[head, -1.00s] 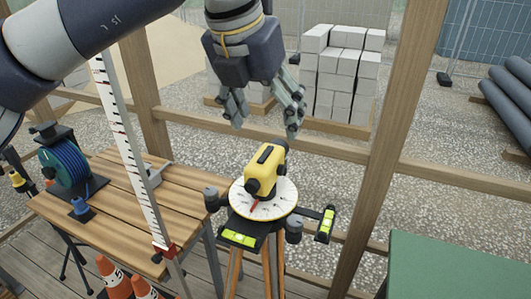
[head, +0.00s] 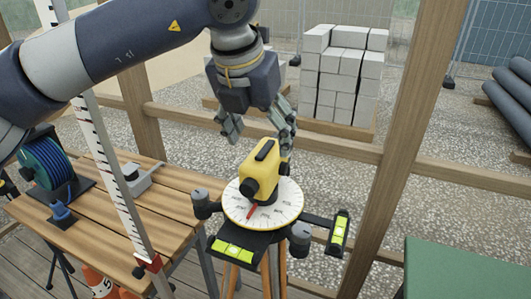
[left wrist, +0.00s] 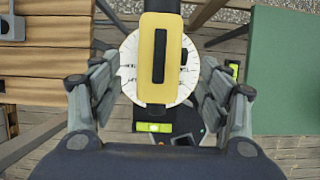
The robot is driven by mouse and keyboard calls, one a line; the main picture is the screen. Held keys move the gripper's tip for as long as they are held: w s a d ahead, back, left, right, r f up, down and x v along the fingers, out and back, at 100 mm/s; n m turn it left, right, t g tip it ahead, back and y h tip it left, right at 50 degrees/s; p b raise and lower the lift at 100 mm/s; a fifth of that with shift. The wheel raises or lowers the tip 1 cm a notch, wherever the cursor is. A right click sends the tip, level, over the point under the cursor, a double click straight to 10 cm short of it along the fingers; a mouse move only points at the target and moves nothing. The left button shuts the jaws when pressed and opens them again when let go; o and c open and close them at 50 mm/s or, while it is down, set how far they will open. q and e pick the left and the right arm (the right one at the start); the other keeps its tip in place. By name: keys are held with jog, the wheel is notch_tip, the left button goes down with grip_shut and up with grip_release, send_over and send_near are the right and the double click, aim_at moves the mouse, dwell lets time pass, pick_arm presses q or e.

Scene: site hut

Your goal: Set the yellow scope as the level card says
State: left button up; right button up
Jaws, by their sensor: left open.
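The yellow scope (head: 260,173) sits upright on a round white dial (head: 236,206) with dark markings too small to read. A red pointer (head: 252,211) lies at the dial's front. My left gripper (head: 258,137) is open just above and behind the scope in the head view. In the left wrist view, the scope's yellow top (left wrist: 160,60) with its black handle lies between the open fingers (left wrist: 158,95), with gaps on both sides. Two green-yellow vials (head: 232,249) (head: 338,231) show on the tripod head. I cannot make out a level card. My right gripper is out of view.
A wooden bench (head: 170,205) with a blue reel (head: 45,165) stands at left. A red-and-white staff (head: 115,185) rises before it, with cones (head: 97,282) below. A wooden post (head: 385,150) and a green surface (head: 465,270) are at right.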

aim_at(264, 149)
pick_arm(q)
jog(key=p+x, duration=0.1)
jog(key=x, duration=0.5)
jog(key=shift+w+f, duration=0.1)
jog(key=shift+w, duration=0.1)
jog(key=shift+w+f, duration=0.1)
jog(key=shift+f, duration=0.4)
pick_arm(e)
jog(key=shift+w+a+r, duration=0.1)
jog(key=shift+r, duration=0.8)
